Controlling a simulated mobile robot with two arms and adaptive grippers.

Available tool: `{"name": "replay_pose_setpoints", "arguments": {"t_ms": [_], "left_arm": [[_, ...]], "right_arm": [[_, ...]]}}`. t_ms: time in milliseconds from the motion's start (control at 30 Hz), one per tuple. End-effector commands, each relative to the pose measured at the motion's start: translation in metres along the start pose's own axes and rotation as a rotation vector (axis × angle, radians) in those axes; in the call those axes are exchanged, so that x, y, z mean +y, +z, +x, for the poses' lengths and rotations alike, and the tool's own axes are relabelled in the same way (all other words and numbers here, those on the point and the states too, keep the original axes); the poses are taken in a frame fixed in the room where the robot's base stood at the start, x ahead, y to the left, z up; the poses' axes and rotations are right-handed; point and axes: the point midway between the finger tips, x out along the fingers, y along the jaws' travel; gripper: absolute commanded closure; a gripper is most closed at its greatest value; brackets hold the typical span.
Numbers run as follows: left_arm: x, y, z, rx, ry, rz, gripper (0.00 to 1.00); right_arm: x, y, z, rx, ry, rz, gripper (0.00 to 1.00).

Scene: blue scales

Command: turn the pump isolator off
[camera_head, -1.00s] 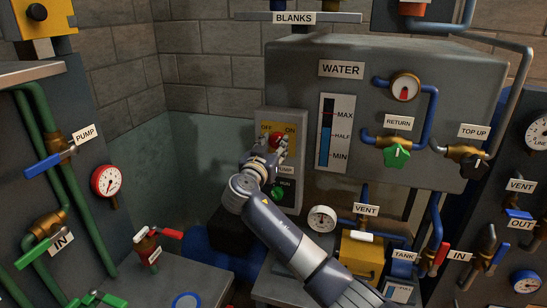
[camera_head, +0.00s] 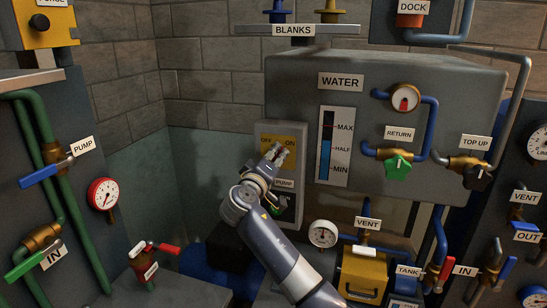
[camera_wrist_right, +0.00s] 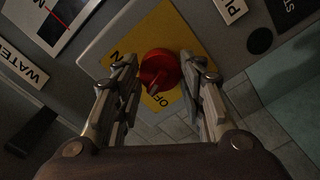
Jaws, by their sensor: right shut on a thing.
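The pump isolator is a grey box (camera_head: 265,158) with a yellow plate (camera_head: 292,132) marked OFF on the left and ON on the right. Its red knob (camera_wrist_right: 160,70) shows in the right wrist view on the yellow plate; in the head view my gripper hides it. My right gripper (camera_head: 279,153) is at the plate. In the wrist view its fingers (camera_wrist_right: 158,82) are on both sides of the red knob, shut on it. The knob's exact pointing is hard to tell. My left gripper is not in view.
A PUMP label (camera_head: 284,184) and a green button (camera_head: 276,210) sit below the plate, partly behind my arm. The water tank panel (camera_head: 440,95) stands close on the right.

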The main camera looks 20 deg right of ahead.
Motion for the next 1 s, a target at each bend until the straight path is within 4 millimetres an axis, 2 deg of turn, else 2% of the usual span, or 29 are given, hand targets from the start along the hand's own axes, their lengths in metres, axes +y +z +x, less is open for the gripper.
{"name": "replay_pose_setpoints", "arguments": {"t_ms": [200, 500, 1000], "left_arm": [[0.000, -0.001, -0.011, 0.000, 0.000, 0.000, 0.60], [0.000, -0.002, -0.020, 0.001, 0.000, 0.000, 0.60], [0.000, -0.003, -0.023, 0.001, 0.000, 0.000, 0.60]], "right_arm": [[0.001, -0.001, 0.000, -0.001, -0.001, -0.186, 0.87], [0.001, -0.001, 0.000, 0.001, -0.001, -0.367, 0.87], [0.000, 0.000, 0.000, 0.002, 0.000, -0.452, 0.87]]}}
